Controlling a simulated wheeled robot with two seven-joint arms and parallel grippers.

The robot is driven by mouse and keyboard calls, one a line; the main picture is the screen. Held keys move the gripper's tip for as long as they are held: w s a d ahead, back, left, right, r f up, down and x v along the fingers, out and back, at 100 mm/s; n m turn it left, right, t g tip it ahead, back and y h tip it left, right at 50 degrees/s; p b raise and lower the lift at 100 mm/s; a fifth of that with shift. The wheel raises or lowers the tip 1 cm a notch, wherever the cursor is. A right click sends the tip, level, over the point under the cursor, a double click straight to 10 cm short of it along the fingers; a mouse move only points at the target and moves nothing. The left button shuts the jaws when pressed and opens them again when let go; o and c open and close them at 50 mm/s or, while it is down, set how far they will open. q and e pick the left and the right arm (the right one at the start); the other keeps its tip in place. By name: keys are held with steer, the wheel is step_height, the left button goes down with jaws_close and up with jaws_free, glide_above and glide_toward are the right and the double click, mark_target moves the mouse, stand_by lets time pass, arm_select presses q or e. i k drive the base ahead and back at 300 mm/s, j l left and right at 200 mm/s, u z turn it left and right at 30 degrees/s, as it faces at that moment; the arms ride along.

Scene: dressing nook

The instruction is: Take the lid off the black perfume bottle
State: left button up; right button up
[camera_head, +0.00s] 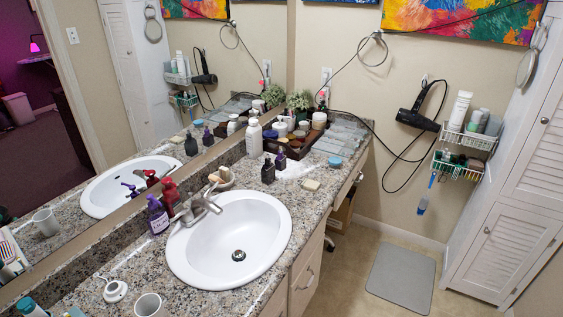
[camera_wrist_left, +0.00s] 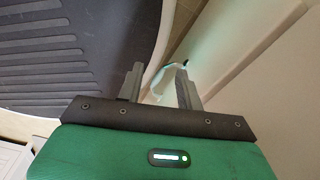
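A small black bottle (camera_head: 268,172) stands upright on the granite counter (camera_head: 318,190) behind the sink, its dark top in place. A dark purple bottle (camera_head: 281,160) stands just behind it to the right. Both have reflections in the mirror. My left gripper (camera_wrist_left: 159,84) shows only in the left wrist view. Its two grey fingers are apart, with nothing visibly held between them. A blurred pale object (camera_wrist_left: 160,78) shows beyond the fingers; I cannot tell what it is. My right gripper is in neither view.
The white sink (camera_head: 229,240) is in front of the black bottle. Purple (camera_head: 157,215) and red (camera_head: 170,197) pump bottles stand left of the faucet (camera_head: 200,205).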

mark_target(267, 172)
steer(key=i+l, duration=0.1)
steer(key=l, duration=0.5)
steer(key=i+l+u, duration=0.2)
steer(key=i+l, duration=0.2)
steer(key=l, duration=0.2)
steer(key=i+l+u, duration=0.1)
steer(key=l, duration=0.25)
steer(key=i+l+u, duration=0.1)
steer(key=i+l, duration=0.15)
steer(key=i+l+u, duration=0.1)
steer(key=l, duration=0.35)
steer(key=i+l+u, duration=0.1)
steer(key=i+l, duration=0.15)
steer(key=l, duration=0.15)
